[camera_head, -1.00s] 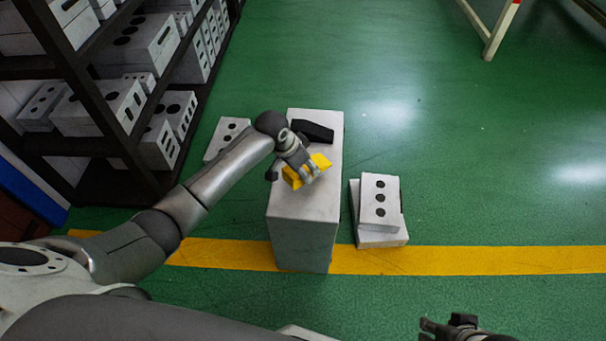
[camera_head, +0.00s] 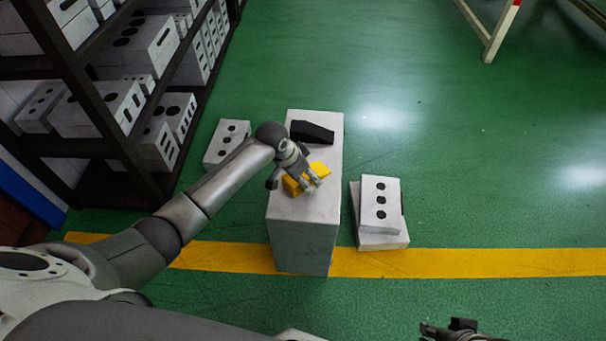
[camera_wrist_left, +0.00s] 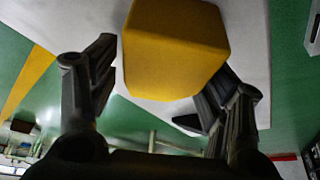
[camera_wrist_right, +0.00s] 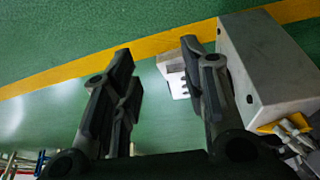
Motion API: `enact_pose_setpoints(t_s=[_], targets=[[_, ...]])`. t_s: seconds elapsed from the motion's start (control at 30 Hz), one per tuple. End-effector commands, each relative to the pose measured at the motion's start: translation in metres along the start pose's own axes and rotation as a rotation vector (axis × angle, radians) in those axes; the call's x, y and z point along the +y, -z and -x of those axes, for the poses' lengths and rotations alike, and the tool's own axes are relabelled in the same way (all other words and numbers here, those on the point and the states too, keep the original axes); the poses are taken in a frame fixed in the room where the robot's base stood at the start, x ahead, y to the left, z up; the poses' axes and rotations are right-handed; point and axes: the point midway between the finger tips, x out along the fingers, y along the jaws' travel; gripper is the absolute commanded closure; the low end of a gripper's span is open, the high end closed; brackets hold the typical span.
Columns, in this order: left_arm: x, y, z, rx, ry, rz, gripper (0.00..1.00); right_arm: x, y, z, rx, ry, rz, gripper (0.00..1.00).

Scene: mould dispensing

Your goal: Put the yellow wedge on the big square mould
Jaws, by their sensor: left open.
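The yellow wedge (camera_head: 319,169) lies on top of a tall white block (camera_head: 302,238), partly hidden by my left gripper (camera_head: 316,184). In the left wrist view the wedge (camera_wrist_left: 172,50) shows between the spread fingers of my left gripper (camera_wrist_left: 165,100), with a gap visible on the left side. My right gripper (camera_wrist_right: 165,85) is open and empty, away from the block; only part of it shows at the bottom of the head view. White moulds (camera_head: 380,203) with round holes lie stacked on the floor right of the block. I cannot tell which is the big square mould.
A black piece (camera_head: 312,132) lies on the far part of the block's top. Another white mould (camera_head: 226,141) lies on the floor to the left. A dark shelf (camera_head: 97,110) full of moulds stands at the left. The green floor at right is mostly clear.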

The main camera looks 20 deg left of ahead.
Motion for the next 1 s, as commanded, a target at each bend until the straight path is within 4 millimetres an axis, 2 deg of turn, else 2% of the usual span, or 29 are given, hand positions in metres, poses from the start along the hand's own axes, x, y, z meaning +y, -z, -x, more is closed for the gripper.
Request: enact_pose_setpoints(t_s=[0.17,0.33,0.43,0.7,1.0], targets=[[-0.001,0.002,0.014,0.0,0.001,0.0,0.29,0.0,0.002,0.005,-0.001,0.0,0.0,0.6],[-0.001,0.003,0.049,0.002,0.002,-0.001,0.29,0.001,0.007,0.018,0.003,0.0,0.0,0.6],[-0.001,0.003,0.072,0.001,0.002,-0.001,0.29,0.001,0.009,0.009,-0.005,0.001,-0.001,0.6],[-0.001,0.002,0.103,0.0,0.001,0.0,0.29,-0.001,0.004,-0.035,-0.028,0.005,0.002,0.6],[0.0,0.002,0.122,0.0,-0.001,0.0,0.29,-0.003,-0.001,-0.059,-0.037,0.007,0.004,0.6]])
